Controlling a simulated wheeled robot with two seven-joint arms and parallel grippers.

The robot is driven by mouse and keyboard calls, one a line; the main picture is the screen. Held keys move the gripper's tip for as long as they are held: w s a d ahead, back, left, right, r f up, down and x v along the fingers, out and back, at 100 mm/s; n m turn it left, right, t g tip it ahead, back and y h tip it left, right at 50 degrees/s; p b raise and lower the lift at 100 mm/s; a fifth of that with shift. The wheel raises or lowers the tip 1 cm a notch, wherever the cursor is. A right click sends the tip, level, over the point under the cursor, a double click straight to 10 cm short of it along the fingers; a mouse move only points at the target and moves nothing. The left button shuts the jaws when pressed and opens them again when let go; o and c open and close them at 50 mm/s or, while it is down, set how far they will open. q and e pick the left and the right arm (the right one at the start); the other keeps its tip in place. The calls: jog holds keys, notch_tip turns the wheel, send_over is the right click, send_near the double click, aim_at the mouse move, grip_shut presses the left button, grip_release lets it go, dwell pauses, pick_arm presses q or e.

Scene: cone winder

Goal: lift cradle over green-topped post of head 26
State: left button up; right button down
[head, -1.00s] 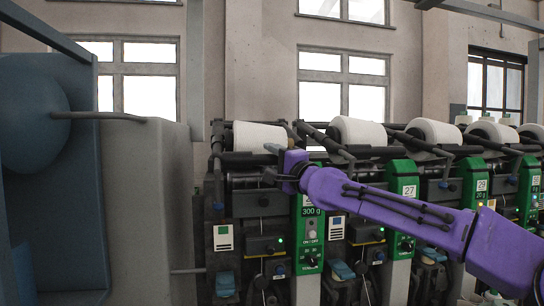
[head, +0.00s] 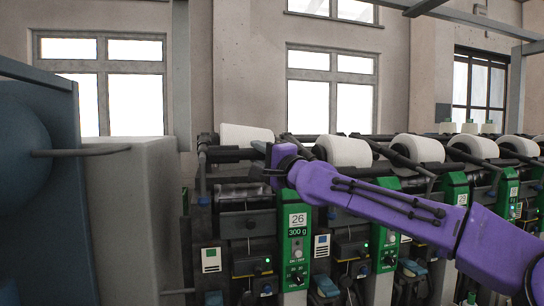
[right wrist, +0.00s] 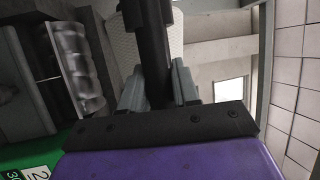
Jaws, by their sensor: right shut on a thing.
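The post of head 26 (head: 297,247) has a green upper panel with a "26" label and stands left of centre in the head view. The cradle of head 26 is a dark arm by the white cone (head: 245,134); my gripper partly hides it. My right gripper (head: 274,170) is at the cradle's right end, just above and left of the green panel. In the right wrist view its grey fingers (right wrist: 158,90) are shut on the black cradle bar (right wrist: 154,45), with the white cone (right wrist: 122,38) behind. My left gripper is out of view.
A row of winding heads with white cones (head: 418,149) and green panels (head: 456,195) runs right. A large grey and blue housing (head: 135,215) stands left of head 26. A ribbed metal drum (right wrist: 77,68) shows in the right wrist view. The wall and windows lie behind.

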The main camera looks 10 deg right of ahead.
notch_tip(320, 180, up, 3)
jog(key=shift+f+p, duration=0.2)
jog(key=shift+p, duration=0.1)
jog(key=shift+s+f, duration=0.1)
jog(key=shift+f, duration=0.15)
jog(key=c, duration=0.9)
grip_release()
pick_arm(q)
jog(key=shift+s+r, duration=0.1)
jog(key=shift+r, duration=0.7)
pick_arm(e)
jog(key=shift+s+d+f+b, duration=0.2)
jog(key=shift+s+b, duration=0.15)
jog(key=shift+b, duration=0.2)
pick_arm(q)
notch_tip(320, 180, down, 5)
jog(key=b, duration=0.4)
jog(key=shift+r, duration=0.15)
pick_arm(e)
jog(key=v, duration=0.9)
jog(key=shift+s+d, duration=0.15)
jog(key=shift+s, duration=0.15)
